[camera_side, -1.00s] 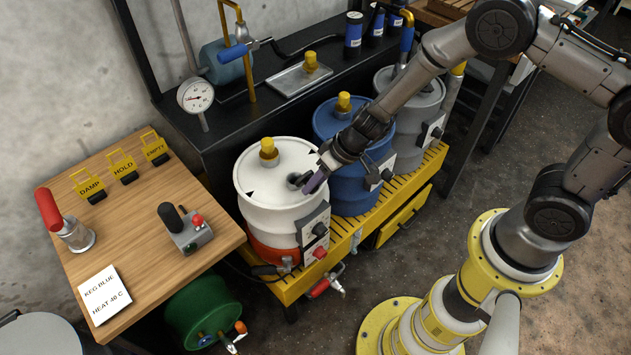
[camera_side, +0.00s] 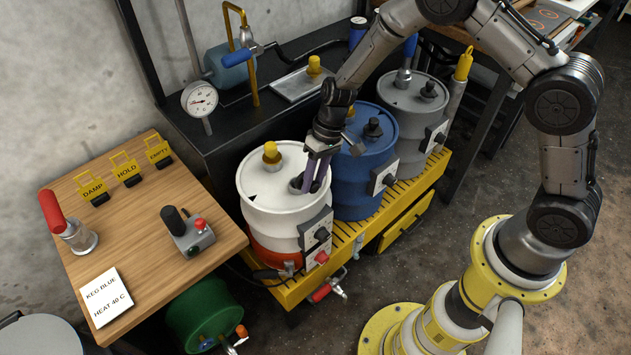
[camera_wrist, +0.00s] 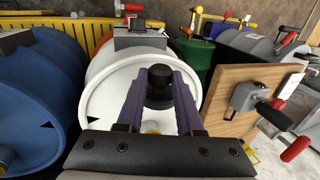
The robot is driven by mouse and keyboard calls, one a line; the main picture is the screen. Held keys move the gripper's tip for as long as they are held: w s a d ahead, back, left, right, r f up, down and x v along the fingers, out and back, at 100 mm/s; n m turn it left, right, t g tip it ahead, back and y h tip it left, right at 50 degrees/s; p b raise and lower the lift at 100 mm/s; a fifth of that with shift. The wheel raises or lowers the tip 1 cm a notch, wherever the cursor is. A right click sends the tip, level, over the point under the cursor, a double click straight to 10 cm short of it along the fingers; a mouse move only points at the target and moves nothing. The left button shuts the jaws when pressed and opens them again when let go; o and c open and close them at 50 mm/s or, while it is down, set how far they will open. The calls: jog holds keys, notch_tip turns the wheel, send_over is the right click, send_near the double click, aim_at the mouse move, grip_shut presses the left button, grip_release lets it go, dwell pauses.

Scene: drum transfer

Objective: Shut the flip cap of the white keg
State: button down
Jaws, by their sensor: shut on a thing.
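The white keg (camera_side: 262,215) stands at the left end of the row, and its pale lid also shows in the wrist view (camera_wrist: 103,100). My gripper (camera_side: 307,188) points steeply down at the right part of that lid. In the wrist view its two purple fingers (camera_wrist: 159,88) are shut on the black flip cap (camera_wrist: 158,80). The fingers cover most of the cap in the side view, so I cannot tell there whether it is seated. A yellow-topped fitting (camera_side: 271,152) stands at the back of the lid.
The blue drum (camera_side: 360,180) and grey drum (camera_side: 405,108) stand to the right on a yellow slatted platform (camera_side: 345,235). A wooden table (camera_side: 150,255) with a control box (camera_side: 190,237) is at the left. A black bench with a metal tray (camera_side: 297,86) is behind.

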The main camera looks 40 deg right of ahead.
jog(key=w+g, duration=0.1)
jog(key=g, duration=0.2)
jog(key=w+g, duration=0.1)
jog(key=shift+w+d+r+m+g, duration=0.1)
jog(key=shift+w+r+m+g, duration=0.1)
jog(key=shift+w+m+g, duration=0.15)
jog(key=shift+w+f+m+g, duration=0.1)
jog(key=shift+w+m+g, duration=0.25)
jog(key=shift+g, duration=0.75)
jog(key=shift+w+m+g, duration=0.1)
jog(key=shift+w+g, duration=0.4)
jog(key=shift+g, duration=0.55)
jog(key=c, duration=0.5)
grip_release()
jog(key=shift+c, duration=0.2)
